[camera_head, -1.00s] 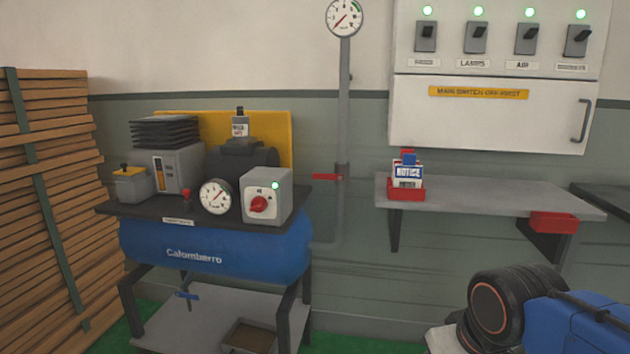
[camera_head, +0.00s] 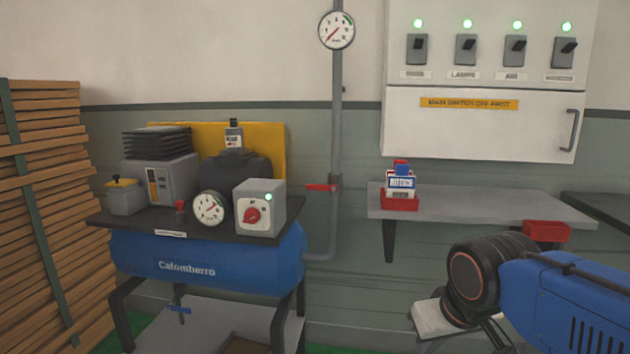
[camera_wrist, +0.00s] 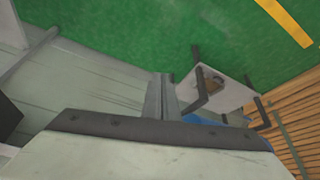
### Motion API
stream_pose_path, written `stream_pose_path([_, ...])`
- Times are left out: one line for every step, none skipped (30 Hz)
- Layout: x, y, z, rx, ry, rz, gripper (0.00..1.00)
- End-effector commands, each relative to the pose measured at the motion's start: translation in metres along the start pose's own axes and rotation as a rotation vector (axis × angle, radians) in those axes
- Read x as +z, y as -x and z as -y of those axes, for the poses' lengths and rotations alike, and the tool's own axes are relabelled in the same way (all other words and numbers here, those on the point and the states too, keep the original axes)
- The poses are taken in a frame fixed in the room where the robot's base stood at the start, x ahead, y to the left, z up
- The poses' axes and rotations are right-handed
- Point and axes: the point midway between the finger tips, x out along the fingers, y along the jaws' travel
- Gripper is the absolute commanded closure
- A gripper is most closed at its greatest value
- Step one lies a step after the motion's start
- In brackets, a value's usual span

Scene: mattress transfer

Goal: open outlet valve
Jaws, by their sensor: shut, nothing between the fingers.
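The outlet valve's red lever (camera_head: 321,187) is on the grey vertical pipe (camera_head: 337,130), right of the compressor. The lever lies level, across the pipe, and points left. The pipe runs up to a round gauge (camera_head: 337,30). The blue compressor tank (camera_head: 205,260) stands left of the pipe. My arm is at the lower right of the head view, apart from the valve. In the wrist view my gripper (camera_wrist: 161,97) is shut and empty, with its fingers together. The valve lever cannot be made out in the wrist view.
A grey shelf (camera_head: 480,206) with a red tray (camera_head: 399,203) of notice tags juts out right of the pipe. A white switch cabinet (camera_head: 480,130) hangs above it. Stacked planks (camera_head: 45,220) stand at the left.

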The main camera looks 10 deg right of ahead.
Motion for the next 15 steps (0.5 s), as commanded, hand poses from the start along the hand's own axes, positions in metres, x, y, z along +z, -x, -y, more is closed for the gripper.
stream_pose_path([-0.019, 0.006, 0.001, 0.007, 0.0, -0.004, 1.0])
stream_pose_path([-0.029, 0.011, 0.001, 0.012, -0.004, -0.009, 1.0])
stream_pose_path([-0.043, 0.015, 0.002, 0.018, -0.009, -0.013, 1.0])
stream_pose_path([-0.053, 0.019, 0.002, 0.023, -0.012, -0.018, 1.0])
stream_pose_path([-0.064, 0.022, 0.003, 0.028, -0.015, -0.022, 1.0])
stream_pose_path([-0.078, 0.027, 0.004, 0.034, -0.021, -0.028, 1.0])
stream_pose_path([-0.088, 0.03, 0.004, 0.039, -0.023, -0.032, 1.0])
stream_pose_path([-0.099, 0.034, 0.005, 0.044, -0.028, -0.037, 1.0])
stream_pose_path([-0.112, 0.038, 0.007, 0.05, -0.032, -0.043, 1.0])
stream_pose_path([-0.122, 0.041, 0.008, 0.055, -0.037, -0.047, 1.0])
stream_pose_path([-0.133, 0.044, 0.009, 0.06, -0.04, -0.052, 1.0])
stream_pose_path([-0.147, 0.048, 0.011, 0.065, -0.047, -0.059, 1.0])
stream_pose_path([-0.157, 0.05, 0.013, 0.069, -0.05, -0.064, 1.0])
stream_pose_path([-0.168, 0.053, 0.015, 0.074, -0.054, -0.07, 1.0])
stream_pose_path([-0.181, 0.056, 0.017, 0.079, -0.06, -0.077, 1.0])
